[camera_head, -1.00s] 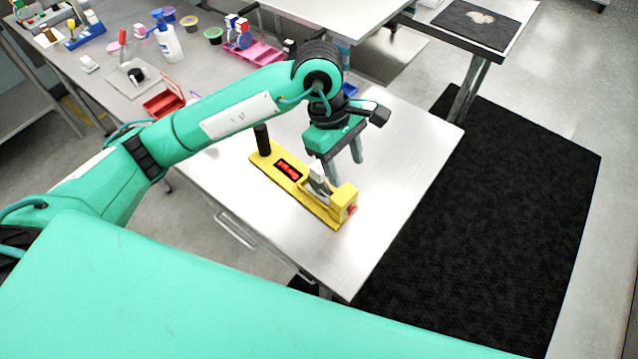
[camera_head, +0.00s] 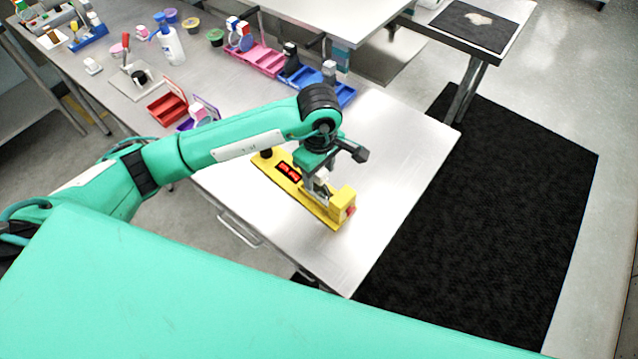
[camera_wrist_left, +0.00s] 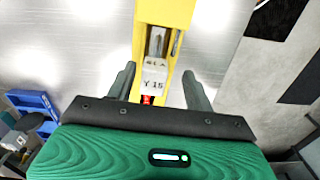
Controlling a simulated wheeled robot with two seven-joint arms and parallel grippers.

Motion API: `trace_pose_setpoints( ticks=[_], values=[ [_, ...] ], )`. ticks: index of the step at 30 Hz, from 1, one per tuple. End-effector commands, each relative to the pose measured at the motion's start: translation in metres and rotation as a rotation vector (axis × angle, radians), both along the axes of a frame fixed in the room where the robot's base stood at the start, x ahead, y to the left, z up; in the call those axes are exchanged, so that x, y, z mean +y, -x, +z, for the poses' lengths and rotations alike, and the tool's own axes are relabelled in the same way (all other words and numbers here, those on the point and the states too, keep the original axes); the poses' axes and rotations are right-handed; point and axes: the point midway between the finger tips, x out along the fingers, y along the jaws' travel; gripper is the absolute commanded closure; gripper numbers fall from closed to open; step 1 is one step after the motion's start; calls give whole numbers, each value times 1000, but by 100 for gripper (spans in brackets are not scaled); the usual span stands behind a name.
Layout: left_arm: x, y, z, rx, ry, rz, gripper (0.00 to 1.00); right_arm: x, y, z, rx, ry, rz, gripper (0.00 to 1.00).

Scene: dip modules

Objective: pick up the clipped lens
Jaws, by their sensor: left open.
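The clipped lens appears to be the pale block marked "Y 15" (camera_wrist_left: 154,80) on the yellow fixture (camera_wrist_left: 166,12); I cannot make out any glass. In the head view the pale block (camera_head: 322,174) is partly hidden by my gripper. My left gripper (camera_head: 316,186) is open, low over the fixture. In the left wrist view its fingers (camera_wrist_left: 158,86) stand on either side of the pale block, with a gap each side. My right gripper is not in view.
A blue rack (camera_head: 330,88), a pink rack (camera_head: 262,60) and a red bin (camera_head: 167,108) stand toward the back of the table. A white bottle (camera_head: 171,48) stands farther left. The table surface right of the fixture (camera_head: 400,140) is clear. A black mat (camera_head: 490,220) covers the floor.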

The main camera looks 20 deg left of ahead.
Motion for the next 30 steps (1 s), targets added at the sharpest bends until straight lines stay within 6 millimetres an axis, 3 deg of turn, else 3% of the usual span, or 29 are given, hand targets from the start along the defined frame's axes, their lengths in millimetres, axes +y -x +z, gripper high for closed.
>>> trace_pose_setpoints(
  ticks=[9,15,21,30],
  values=[
    [-2,-5,-32,7,0,2,47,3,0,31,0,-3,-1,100],
    [-2,-6,-49,1,0,1,47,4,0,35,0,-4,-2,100],
    [-2,-7,-50,0,0,0,47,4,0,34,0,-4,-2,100],
    [-2,-7,-49,1,0,0,100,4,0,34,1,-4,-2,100]
  ],
)
